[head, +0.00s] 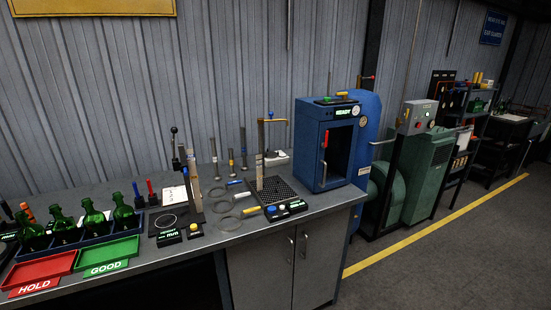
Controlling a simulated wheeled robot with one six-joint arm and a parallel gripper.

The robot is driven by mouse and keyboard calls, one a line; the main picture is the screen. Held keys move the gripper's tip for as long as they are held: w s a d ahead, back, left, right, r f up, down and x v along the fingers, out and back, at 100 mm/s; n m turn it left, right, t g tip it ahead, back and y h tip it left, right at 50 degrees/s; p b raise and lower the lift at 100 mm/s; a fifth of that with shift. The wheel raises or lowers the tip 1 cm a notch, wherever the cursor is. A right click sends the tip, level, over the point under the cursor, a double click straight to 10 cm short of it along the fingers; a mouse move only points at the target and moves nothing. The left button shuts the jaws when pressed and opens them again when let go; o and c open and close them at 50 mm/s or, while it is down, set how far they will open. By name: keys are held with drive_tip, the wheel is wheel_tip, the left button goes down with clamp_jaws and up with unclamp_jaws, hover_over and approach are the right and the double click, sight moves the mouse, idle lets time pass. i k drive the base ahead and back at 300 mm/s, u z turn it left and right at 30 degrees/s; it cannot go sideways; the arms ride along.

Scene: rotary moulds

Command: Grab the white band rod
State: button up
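Several thin upright rods stand at the back of the grey workbench (215,240). They include a grey rod (214,158), a shorter rod (231,160) and a darker rod (244,148). They are too small for me to tell which one carries a white band. In front of them lie flat rings with coloured handles: a blue handle (235,182), a pale handle (241,195) and a yellow handle (249,211). My gripper is not in view.
A red HOLD tray (40,270) and a green GOOD tray (107,255) lie at the front left, below several green bottles (124,212). A blue cabinet (312,150) stands at the bench's right end. A black gridded plate (273,191) with a post sits mid-bench. Floor is clear at right.

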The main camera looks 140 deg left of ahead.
sight(218, 177)
drive_tip(key=u, duration=4.95)
drive_tip(key=i, duration=2)
drive_tip(key=u, duration=0.35)
